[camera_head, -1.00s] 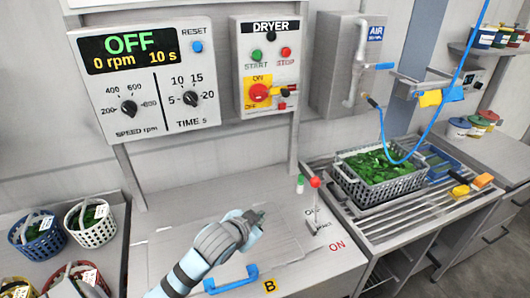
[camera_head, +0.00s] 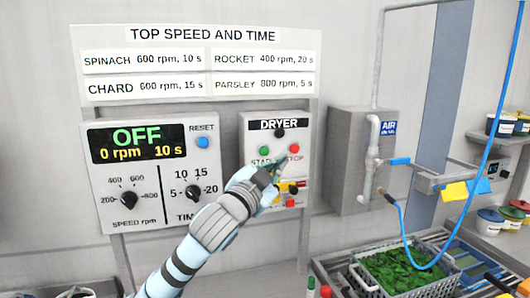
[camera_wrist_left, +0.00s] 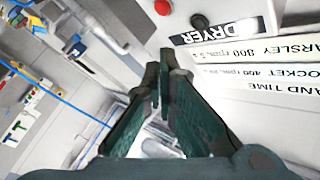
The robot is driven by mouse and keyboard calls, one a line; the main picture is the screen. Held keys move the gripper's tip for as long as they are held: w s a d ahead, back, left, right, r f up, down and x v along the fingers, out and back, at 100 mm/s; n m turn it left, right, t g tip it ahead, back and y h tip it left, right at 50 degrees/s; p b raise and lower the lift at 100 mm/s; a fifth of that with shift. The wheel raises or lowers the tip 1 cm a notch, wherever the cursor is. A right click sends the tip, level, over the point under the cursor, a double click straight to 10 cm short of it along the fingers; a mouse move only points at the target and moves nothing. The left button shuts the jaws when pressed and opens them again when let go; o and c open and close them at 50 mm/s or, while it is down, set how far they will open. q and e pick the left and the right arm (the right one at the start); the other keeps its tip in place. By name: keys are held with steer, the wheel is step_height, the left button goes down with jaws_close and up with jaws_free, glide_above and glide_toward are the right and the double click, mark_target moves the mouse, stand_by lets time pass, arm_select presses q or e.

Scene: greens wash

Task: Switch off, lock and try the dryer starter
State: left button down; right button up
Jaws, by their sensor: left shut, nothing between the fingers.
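The dryer starter (camera_head: 246,135) is a grey wall box with a DRYER label (camera_head: 279,124). It has a black part (camera_head: 279,133), a green START button (camera_head: 264,151) and a red STOP button (camera_head: 295,149). My left gripper (camera_head: 277,168) is shut and empty in front of the box, just below the buttons. It hides most of the rotary switch on its yellow plate, so the switch position is hidden. Small black and red parts (camera_head: 291,202) show at the lower right. The left wrist view shows the shut fingers (camera_wrist_left: 161,75) and STOP button (camera_wrist_left: 162,7). Contact is unclear.
The control panel (camera_head: 97,160) left of the starter reads OFF, 0 rpm, 10 s. A speed and time chart (camera_head: 200,35) hangs above. To the right are an air box (camera_head: 345,160), a blue hose (camera_head: 487,145) and a basket of greens (camera_head: 405,268).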

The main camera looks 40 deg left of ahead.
mark_target(267, 153)
arm_select(q)
steer(key=shift+w+a+f+p, duration=0.1)
steer(key=shift+w+a, duration=0.8)
steer(key=shift+a, duration=0.3)
steer(key=shift+w+a+r+p, duration=0.1)
steer(key=shift+w+a+p, duration=0.05)
steer(key=shift+w+a, duration=0.95)
steer(key=shift+w+a+f+p, duration=0.1)
steer(key=shift+w+a, duration=0.6)
steer(key=shift+a, duration=0.65)
steer(key=shift+w+a+p, duration=0.2)
steer(key=shift+a+p, duration=0.05)
steer(key=shift+p, duration=0.15)
